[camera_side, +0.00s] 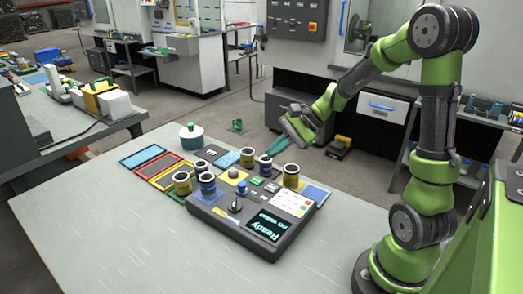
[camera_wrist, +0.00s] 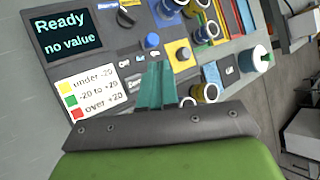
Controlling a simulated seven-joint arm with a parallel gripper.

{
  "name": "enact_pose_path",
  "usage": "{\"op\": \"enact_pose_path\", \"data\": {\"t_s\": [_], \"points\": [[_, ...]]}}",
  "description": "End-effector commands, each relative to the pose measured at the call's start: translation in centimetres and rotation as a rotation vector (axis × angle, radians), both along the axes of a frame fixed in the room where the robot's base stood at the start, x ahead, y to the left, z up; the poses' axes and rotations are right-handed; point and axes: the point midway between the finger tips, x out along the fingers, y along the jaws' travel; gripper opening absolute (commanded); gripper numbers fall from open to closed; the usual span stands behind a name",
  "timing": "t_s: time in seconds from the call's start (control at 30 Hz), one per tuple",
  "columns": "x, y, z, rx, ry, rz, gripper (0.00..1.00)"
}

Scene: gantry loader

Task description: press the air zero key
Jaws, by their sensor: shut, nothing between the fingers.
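A dark control box (camera_side: 227,218) lies on the grey table, and its screen (camera_side: 264,224) reads "Ready, no value". The screen also shows in the wrist view (camera_wrist: 68,33). Small labelled keys (camera_wrist: 126,64) sit between the screen and a blue knob (camera_wrist: 152,40); one lower label (camera_wrist: 135,84) seems to read "Zero", partly beside my fingers. I cannot surely tell which key is air zero. My gripper (camera_side: 267,157) has teal fingers, shut and empty, above the far side of the box. In the wrist view the fingers (camera_wrist: 155,68) cover part of the panel.
Several cups with yellow or blue bands, such as one yellow-banded cup (camera_side: 291,176), stand around the box. A yellow pad with a round knob (camera_side: 234,173) is on the panel. Coloured trays (camera_side: 143,156) and a teal-and-white pot (camera_side: 192,137) are behind. The table's near left is clear.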

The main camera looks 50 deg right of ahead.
Motion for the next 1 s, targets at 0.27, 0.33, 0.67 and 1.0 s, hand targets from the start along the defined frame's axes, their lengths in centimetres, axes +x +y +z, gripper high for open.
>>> {"op": "enact_pose_path", "data": {"t_s": [0.27,0.33,0.67,1.0], "points": [[-0.1,0.0,-3.3,0.003,0.006,0.0,0.0],[-0.1,0.0,-4.4,0.004,0.005,0.0,0.0],[0.0,0.0,-7.9,0.002,0.002,0.0,0.0],[0.0,0.0,-8.6,-0.001,0.001,0.001,0.0]]}}
